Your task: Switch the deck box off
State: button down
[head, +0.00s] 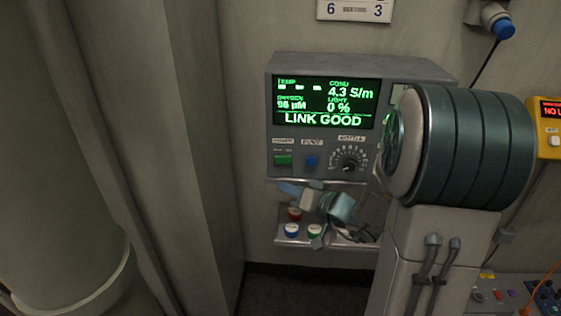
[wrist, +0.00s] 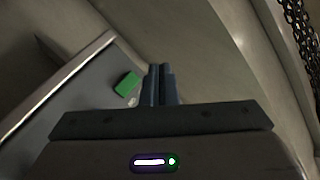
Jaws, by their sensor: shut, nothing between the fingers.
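The deck box (head: 355,68) is a grey wall unit with a lit screen reading "LINK GOOD" in green. On its lower panel sit a green rocker switch (head: 283,160), a blue button (head: 310,161) and a round dial (head: 348,160). In the wrist view the green switch (wrist: 128,84) lies just left of my fingertips, apart from them in the picture. My gripper (head: 286,187) is below the switch in the head view, and its fingers (wrist: 159,72) are shut and empty. I cannot tell whether the fingertips touch the panel.
A small shelf (head: 283,241) below the box holds several colored-cap items, partly hidden by my arm. My large arm link covers the box's right side. A yellow device (head: 550,128) hangs at the far right. A wall column (head: 190,150) stands left. Chains (wrist: 300,30) hang at the wrist view's upper right.

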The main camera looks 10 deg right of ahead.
dwell(0.3)
jog(key=p, duration=0.2)
send_near(275, 162)
jog(key=w+a, duration=0.3)
jog(key=a, duration=0.1)
jog(key=shift+w+d+f, duration=0.3)
jog(key=shift+w, duration=0.1)
jog(key=shift+w+f+b, duration=0.1)
jog(key=shift+w+b, duration=0.1)
jog(key=shift+b, duration=0.5)
dwell(1.2)
jog(key=shift+w+d+b, duration=0.1)
jog(key=shift+w+b, duration=0.2)
jog(key=shift+b, duration=0.05)
dwell(0.7)
jog(key=shift+s+b, duration=0.15)
jog(key=shift+b, duration=0.25)
jog(key=shift+s, duration=0.15)
jog(key=shift+s+b, duration=0.25)
jog(key=shift+b, duration=0.3)
